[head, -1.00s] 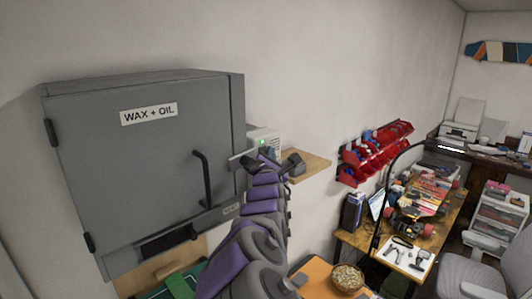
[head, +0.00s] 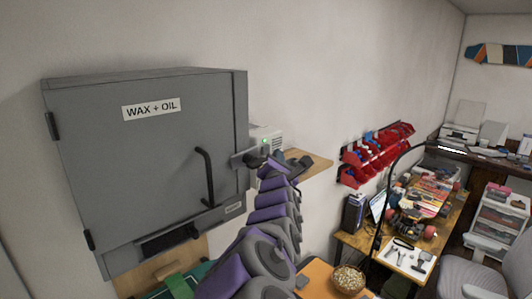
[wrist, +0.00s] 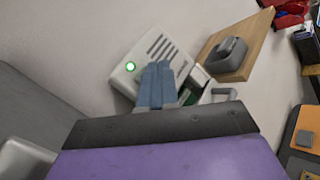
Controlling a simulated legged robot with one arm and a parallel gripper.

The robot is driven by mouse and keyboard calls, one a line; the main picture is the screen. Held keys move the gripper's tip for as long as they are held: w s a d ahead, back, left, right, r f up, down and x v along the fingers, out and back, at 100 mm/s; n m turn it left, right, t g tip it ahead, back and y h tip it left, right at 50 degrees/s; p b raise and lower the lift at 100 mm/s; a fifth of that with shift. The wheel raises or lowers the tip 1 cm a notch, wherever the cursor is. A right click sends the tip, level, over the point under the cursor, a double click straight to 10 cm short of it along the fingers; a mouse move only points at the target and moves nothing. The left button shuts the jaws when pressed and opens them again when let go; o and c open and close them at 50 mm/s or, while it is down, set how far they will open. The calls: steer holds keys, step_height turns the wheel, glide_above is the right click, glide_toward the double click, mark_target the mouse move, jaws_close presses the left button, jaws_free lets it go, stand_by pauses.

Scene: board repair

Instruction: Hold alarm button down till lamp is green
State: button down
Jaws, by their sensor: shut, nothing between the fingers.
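The white alarm box (wrist: 170,48) is on the wall in the wrist view, with slots on its face and a round lamp (wrist: 130,66) lit green. The box also shows in the head view (head: 274,134), beyond the grey cabinet, with a green light on it. My gripper (wrist: 158,66) is shut and empty; its blue-grey fingers overlap the lower part of the box's face, right of the lamp. I see no button; the fingers may hide it. Whether the fingertips touch the box, I cannot tell. My arm partly covers the box in the head view.
A grey cabinet marked WAX + OIL (head: 150,170) stands close left of my arm. A wooden shelf (wrist: 235,40) with a dark grey object (wrist: 225,55) is right of the box. Red bins (head: 375,155) hang farther right, above a cluttered workbench (head: 440,215).

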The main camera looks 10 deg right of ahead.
steer(key=shift+s+d, duration=0.5)
steer(key=shift+s, duration=0.25)
steer(key=shift+s+d, duration=0.5)
steer(key=shift+s, duration=0.25)
steer(key=s+d+f+m+g+b, duration=0.35)
steer(key=s+f+m, duration=0.3)
steer(key=f, duration=0.25)
steer(key=s+d+f+m+g+h+b, duration=0.1)
steer(key=s+d+f+m+g+b, duration=0.2)
steer(key=s+f+m+g, duration=0.35)
steer(key=s+d+f+m+g+b, duration=0.2)
steer(key=s+d+f+m+b, duration=0.2)
steer(key=s+f, duration=0.55)
steer(key=s+a+f+m+g+y+b, duration=0.1)
steer(key=s+a+f+m+g+b, duration=0.2)
steer(key=s+f, duration=0.3)
steer(key=s+a+f+m+g+y+b, duration=0.1)
steer(key=s+a+f+m+g+b, duration=0.2)
steer(key=s+f, duration=0.4)
steer(key=s+a+f+m+g+y+b, duration=0.2)
steer(key=s+f, duration=0.4)
steer(key=s, duration=0.8)
steer(key=shift+s+a+f+m+g+b, duration=0.25)
steer(key=shift+s+a+m+g+b, duration=0.25)
steer(key=shift+a+m+b, duration=0.6)
